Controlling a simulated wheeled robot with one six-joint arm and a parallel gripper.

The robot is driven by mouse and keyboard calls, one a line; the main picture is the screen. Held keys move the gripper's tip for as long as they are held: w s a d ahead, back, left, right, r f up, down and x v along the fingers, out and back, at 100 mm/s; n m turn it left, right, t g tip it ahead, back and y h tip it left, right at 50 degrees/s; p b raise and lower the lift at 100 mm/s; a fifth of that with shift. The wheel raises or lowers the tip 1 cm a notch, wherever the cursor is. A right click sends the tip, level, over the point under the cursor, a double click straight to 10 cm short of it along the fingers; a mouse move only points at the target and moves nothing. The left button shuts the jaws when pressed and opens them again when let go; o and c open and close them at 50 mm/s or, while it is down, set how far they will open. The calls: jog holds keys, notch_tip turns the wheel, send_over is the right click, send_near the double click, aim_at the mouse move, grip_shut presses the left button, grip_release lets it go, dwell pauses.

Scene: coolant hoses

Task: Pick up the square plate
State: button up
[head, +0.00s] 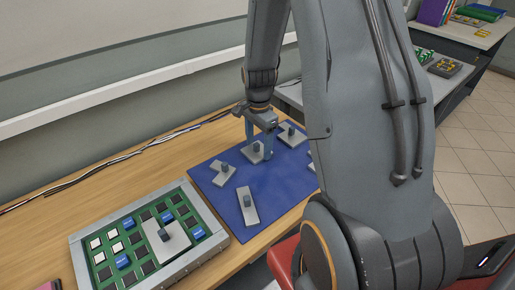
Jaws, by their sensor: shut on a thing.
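My gripper (261,148) points down over the blue mat (275,185) and is shut on a grey plate (254,157) with a dark knob on top. This plate looks roughly square, but the fingers hide part of it. I cannot tell whether it still touches the mat.
Other knobbed grey plates lie on the mat: a long one (246,213) in front, an irregular one (224,181) at left and another (297,139) behind. My arm hides the mat's right side. A framed green board (104,272) stands front left; cables (93,172) run along the wall.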

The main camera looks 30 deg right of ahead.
aim_at(258, 143)
jog(key=shift+r, duration=0.15)
notch_tip(258, 143, up, 10)
jog(key=shift+f+b, duration=0.15)
jog(key=shift+b, duration=0.75)
